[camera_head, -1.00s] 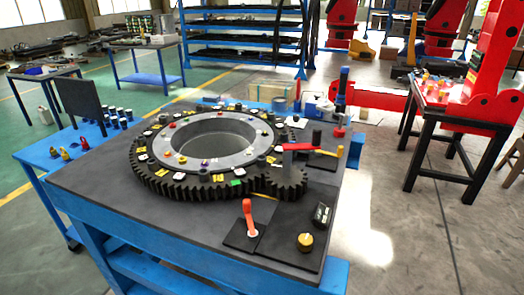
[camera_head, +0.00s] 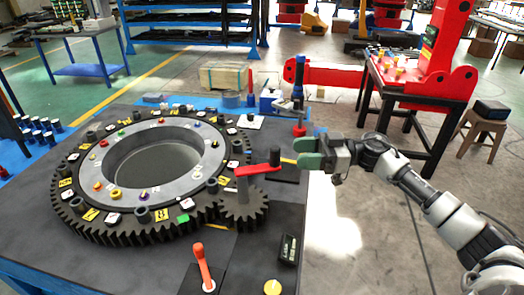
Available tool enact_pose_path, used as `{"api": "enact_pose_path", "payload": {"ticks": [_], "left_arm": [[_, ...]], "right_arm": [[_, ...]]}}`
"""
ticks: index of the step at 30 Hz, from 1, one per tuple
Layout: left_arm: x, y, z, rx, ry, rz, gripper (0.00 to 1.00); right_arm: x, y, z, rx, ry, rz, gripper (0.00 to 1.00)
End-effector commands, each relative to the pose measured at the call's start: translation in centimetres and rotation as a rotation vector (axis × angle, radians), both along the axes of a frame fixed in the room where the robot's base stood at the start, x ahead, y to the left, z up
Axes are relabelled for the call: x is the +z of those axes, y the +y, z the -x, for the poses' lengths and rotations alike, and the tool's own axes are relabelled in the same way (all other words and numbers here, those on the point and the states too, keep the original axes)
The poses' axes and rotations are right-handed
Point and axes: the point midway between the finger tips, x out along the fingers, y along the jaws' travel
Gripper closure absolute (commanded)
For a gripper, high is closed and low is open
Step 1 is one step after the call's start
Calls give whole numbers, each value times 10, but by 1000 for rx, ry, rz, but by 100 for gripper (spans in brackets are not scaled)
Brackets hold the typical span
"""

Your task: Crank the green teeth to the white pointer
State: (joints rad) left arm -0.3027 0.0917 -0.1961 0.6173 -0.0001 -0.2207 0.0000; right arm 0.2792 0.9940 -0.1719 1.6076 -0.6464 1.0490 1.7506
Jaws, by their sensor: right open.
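A large dark ring gear (camera_head: 90,228) lies flat on the bench, with colored tags and pegs around its top. A green tag (camera_head: 183,218) sits on its near right rim, left of the small pinion gear (camera_head: 243,212). A red crank arm (camera_head: 258,169) stands above the pinion and points right, with a dark upright knob (camera_head: 275,156) at its end. My right gripper (camera_head: 303,153), with green fingers, is open and empty, just right of the knob and apart from it. A yellow piece (camera_head: 288,160) shows between them. I cannot make out the white pointer. My left gripper is out of view.
An orange-red lever (camera_head: 202,266), a yellow knob (camera_head: 272,287) and a dark block (camera_head: 289,249) are at the bench's near right. A blue and red upright device (camera_head: 299,95) stands behind my gripper. Floor is open right of the bench.

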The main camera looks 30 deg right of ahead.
Motion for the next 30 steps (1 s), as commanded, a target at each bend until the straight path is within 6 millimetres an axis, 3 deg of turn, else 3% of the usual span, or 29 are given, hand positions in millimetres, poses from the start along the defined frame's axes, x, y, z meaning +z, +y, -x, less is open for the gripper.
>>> {"api": "enact_pose_path", "payload": {"ticks": [6, 12, 18, 26, 30], "left_arm": [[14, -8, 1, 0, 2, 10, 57], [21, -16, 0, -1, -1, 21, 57], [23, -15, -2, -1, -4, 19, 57], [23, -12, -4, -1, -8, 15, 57], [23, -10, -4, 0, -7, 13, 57]], "right_arm": [[4, 41, -17, 1, -4, -7, 47], [2, 68, -30, -1, -2, -6, 47], [1, 79, -35, -3, -2, -5, 47], [0, 80, -35, -3, -2, -4, 47], [0, 80, -35, -3, -2, -4, 69]]}}
